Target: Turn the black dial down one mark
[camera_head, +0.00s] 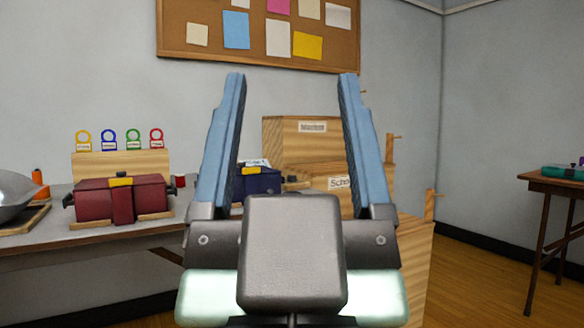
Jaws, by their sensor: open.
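My gripper (292,78) is in the middle of the view, pointing up and away. Its two blue fingers are wide apart with nothing between them. I cannot make out a black dial with marks for certain. A dark red box (95,205) with a yellow label on top and small dark knobs at its sides sits on the left table, left of my gripper. A dark blue box (262,181) stands behind my gripper and is partly hidden by it. A green case (562,172) with a small dark part on top lies on the right table.
A grey bowl (12,190) and an orange spool (38,180) are at the left table's (75,234) far left. A wooden rack (140,162) holds several coloured rings. Labelled wooden crates (290,142) are stacked behind my gripper. Floor (470,282) is clear before the right table (552,186).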

